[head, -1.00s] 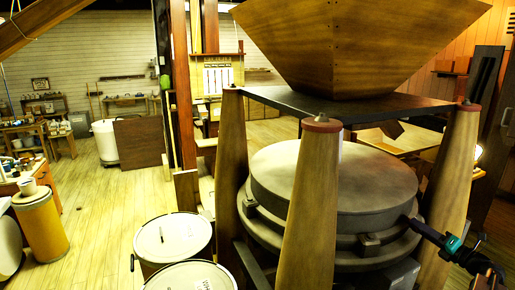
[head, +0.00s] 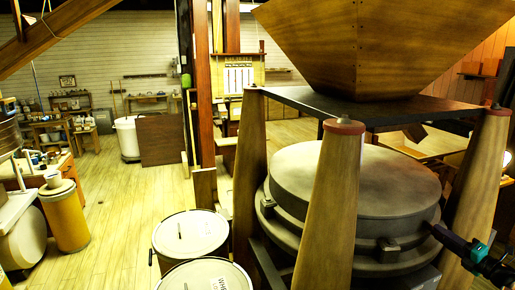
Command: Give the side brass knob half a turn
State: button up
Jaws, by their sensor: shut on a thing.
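The round grey millstone casing (head: 350,188) stands inside a wooden frame at the right. My gripper (head: 436,232) is dark and small in the picture, at the end of my black arm with a teal part. It reaches in from the right edge and meets the right side of the casing, just left of the right front leg. It is shut on the side brass knob there. The knob itself is hidden by the jaws; no brass shows. The fingers are too dark to make out singly.
A wooden hopper (head: 375,45) sits on a dark board above the casing. Tapered legs (head: 328,205) stand close around it. Two lidded drums (head: 190,232) stand to the left. A yellow drum (head: 66,215) is farther left. The plank floor (head: 125,215) between is clear.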

jog(key=shift+m, duration=1.3)
jog(key=o, duration=1.3)
jog(key=shift+s, duration=0.15)
jog(key=b+v, duration=0.5)
jog(key=v, duration=0.8)
jog(key=shift+s, duration=0.3)
jog(key=shift+s+f, duration=0.1)
